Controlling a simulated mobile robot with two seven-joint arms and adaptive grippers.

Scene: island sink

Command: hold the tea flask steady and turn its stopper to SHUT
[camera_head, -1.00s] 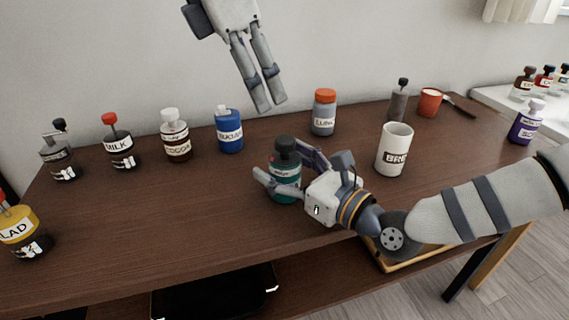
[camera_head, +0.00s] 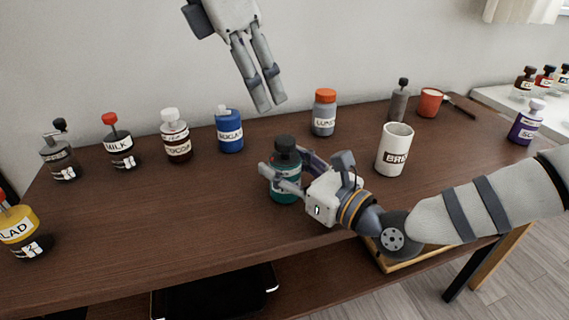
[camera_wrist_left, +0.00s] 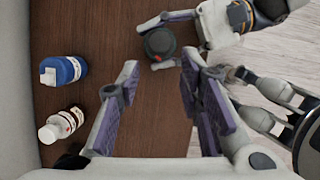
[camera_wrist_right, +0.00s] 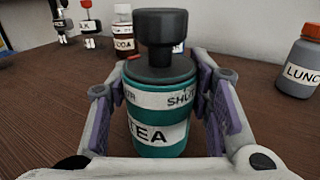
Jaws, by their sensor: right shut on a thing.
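The tea flask (camera_head: 286,190) is teal with a black stopper (camera_head: 286,148) and stands upright on the dark wooden table. In the right wrist view, its band reads TEA (camera_wrist_right: 158,137), with SHUT at the right and a partly hidden word ending in "UR" at the left. A small red mark (camera_wrist_right: 133,57) shows at the left of the stopper's base. My right gripper (camera_head: 282,172) is shut on the flask's body, one finger on each side. My left gripper (camera_head: 271,106) is open and empty, pointing down, above and behind the flask; its wrist view shows the stopper (camera_wrist_left: 159,43) beyond its fingers.
A white mug (camera_head: 394,150) stands right of the flask, a grey LUNCH jar (camera_head: 324,115) behind it. Blue SUGAR (camera_head: 229,132), COCOA (camera_head: 176,142) and MILK (camera_head: 121,150) bottles stand behind left.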

